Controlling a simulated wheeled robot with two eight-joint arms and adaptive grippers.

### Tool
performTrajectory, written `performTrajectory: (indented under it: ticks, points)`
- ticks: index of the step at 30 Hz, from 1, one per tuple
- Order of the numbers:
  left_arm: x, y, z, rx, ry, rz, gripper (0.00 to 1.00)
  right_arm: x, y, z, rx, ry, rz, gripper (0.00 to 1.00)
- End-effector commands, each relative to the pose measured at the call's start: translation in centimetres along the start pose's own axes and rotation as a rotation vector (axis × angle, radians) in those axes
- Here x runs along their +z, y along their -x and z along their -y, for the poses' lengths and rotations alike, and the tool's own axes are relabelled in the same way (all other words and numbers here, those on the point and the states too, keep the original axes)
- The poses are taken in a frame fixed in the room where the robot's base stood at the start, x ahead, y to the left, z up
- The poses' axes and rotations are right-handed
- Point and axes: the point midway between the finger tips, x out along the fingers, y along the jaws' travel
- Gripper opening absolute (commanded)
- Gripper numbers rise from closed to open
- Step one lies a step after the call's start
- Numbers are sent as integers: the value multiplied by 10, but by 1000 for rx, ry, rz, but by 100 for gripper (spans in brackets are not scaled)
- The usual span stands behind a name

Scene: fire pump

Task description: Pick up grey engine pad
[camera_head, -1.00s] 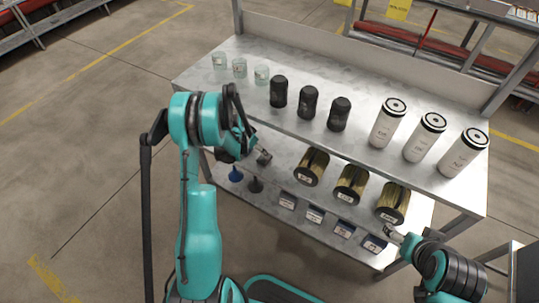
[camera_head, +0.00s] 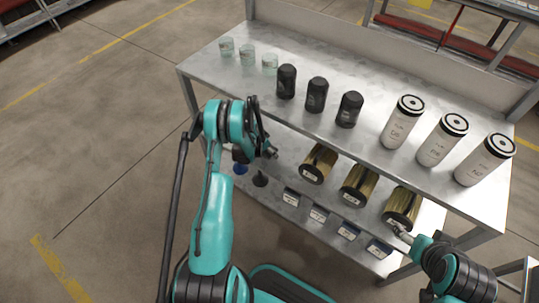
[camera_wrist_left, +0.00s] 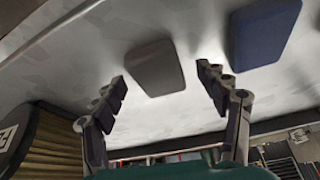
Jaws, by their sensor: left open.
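The grey engine pad (camera_wrist_left: 153,67) is a rounded flat block on the light metal shelf in the left wrist view. A blue pad (camera_wrist_left: 262,32) lies to its right. My left gripper (camera_wrist_left: 163,83) is open and empty, with its two fingers apart and pointing toward the grey pad, which shows between and just beyond them.
The lower shelf (camera_head: 277,206) holds gold filters (camera_head: 320,163), small boxes (camera_head: 319,213), a blue funnel-like item (camera_head: 240,168) and a dark one (camera_head: 260,179).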

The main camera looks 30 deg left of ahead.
Motion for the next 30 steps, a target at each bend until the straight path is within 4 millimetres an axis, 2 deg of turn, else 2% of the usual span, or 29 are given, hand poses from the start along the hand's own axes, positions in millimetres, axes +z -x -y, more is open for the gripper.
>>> performTrajectory:
  ticks: [5, 11, 23, 30]
  points:
    - [-1, 1, 0, 0, 0, 0, 74, -1, 1, 0, 0, 0, 0, 76]
    - [0, 1, 0, 0, 0, 0, 25, -1, 1, 0, 0, 0, 0, 76]
    - [-1, 1, -1, 1, 0, 0, 24, -1, 1, 0, 0, 0, 0, 76]
    - [-12, 9, -5, 1, -1, 0, 24, -4, 5, 0, 0, 0, 0, 76]
